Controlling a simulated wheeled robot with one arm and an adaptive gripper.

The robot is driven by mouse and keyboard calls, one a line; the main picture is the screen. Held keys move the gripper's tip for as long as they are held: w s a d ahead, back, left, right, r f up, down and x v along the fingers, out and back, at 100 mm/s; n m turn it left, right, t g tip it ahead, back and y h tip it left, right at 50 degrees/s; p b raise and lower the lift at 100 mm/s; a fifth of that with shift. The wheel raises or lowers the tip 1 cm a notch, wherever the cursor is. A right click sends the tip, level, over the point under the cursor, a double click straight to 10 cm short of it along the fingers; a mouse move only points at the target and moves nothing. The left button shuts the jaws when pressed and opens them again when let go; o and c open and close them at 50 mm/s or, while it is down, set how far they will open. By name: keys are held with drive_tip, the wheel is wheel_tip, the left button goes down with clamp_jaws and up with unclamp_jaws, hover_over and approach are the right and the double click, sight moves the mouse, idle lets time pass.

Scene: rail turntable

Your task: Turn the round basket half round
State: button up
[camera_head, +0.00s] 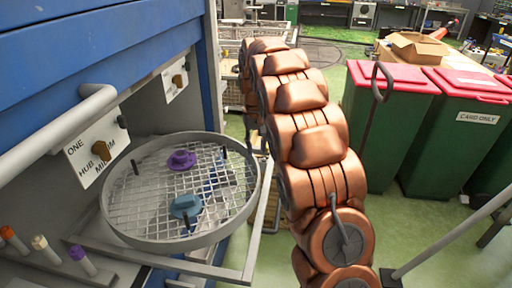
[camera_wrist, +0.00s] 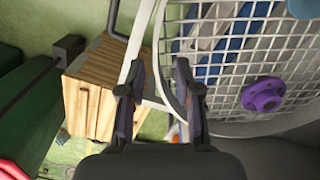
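The round basket (camera_head: 252,203) has a grey rim and a wire-mesh floor. It sits in a grey square frame (camera_head: 160,262) at the left in the head view. A purple knobbed piece (camera_head: 182,160) and a blue knobbed piece (camera_head: 185,206) are on its mesh. Small black pegs stand up at its edge. In the wrist view the basket's mesh (camera_wrist: 222,75) fills the upper right, with the purple piece (camera_wrist: 262,94) near. My gripper (camera_wrist: 159,66) is open, its fingers apart by the basket's rim. Whether they touch the rim cannot be told. The head view does not show the fingertips clearly.
A blue cabinet (camera_head: 90,45) with a grey handle bar (camera_head: 60,130) overhangs the basket. A labelled panel (camera_head: 95,150) is behind it. Capped tubes (camera_head: 82,260) stand front left. Green bins with red lids (camera_head: 390,75) are at the right. A wooden crate (camera_wrist: 95,90) shows below.

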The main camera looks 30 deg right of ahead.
drive_tip(key=shift+s+a+r, duration=0.3)
drive_tip(key=shift+s, duration=0.25)
drive_tip(key=shift+s+a+r, duration=0.25)
drive_tip(key=shift+s+r, duration=0.05)
drive_tip(key=shift+s, duration=0.25)
drive_tip(key=shift+s+a+r, duration=0.3)
drive_tip(key=shift+s, duration=0.25)
